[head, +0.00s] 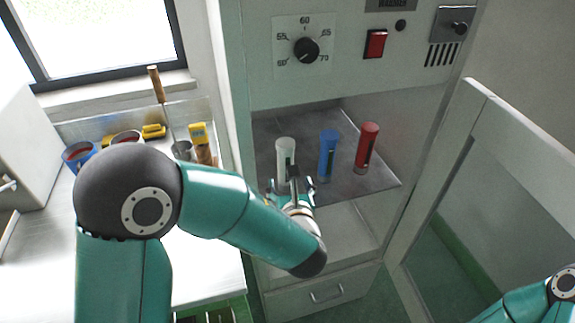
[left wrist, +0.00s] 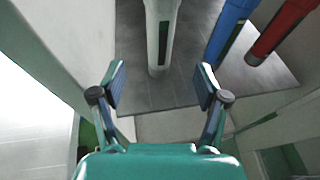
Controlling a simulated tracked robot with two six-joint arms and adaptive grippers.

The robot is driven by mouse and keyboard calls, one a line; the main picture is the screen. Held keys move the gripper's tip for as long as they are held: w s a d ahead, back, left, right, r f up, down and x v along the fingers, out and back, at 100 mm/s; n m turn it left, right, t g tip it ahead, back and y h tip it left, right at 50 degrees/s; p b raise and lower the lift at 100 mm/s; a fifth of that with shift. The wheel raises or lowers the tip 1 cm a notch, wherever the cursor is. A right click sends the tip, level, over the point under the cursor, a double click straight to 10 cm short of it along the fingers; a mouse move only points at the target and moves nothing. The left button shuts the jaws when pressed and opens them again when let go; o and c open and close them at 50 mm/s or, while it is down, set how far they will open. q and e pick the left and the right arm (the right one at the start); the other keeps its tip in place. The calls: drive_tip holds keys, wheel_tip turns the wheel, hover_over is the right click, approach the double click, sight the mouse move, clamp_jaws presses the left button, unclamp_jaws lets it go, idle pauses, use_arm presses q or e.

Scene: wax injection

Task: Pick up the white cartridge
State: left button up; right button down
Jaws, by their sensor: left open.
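The white cartridge (head: 285,150) stands upright on the grey shelf (head: 375,180) inside the open cabinet, left of a blue cartridge (head: 328,152) and a red cartridge (head: 367,145). My left gripper (head: 292,184) is at the front of the shelf, just in front of the white cartridge. In the left wrist view the left gripper (left wrist: 160,88) is open, with nothing between its fingers. The white cartridge (left wrist: 161,35) is ahead of the gap between the fingers, apart from them. The blue cartridge (left wrist: 230,30) stands to the right of it. My right gripper is not in view.
The cabinet's left wall (left wrist: 75,45) is close to the left finger. The open door (head: 480,150) stands at the right. A drawer (head: 325,290) is below the shelf. A bench (head: 210,260) at the left holds cups and tools.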

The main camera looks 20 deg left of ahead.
sight(285, 163)
use_arm(q)
drive_tip(key=p+x, duration=0.3)
drive_tip(key=x, duration=0.8)
drive_tip(key=shift+w, duration=0.15)
drive_tip(key=shift+w+a+f, duration=0.15)
drive_tip(key=shift+w+a, duration=0.05)
drive_tip(key=shift+w, duration=0.2)
clamp_jaws()
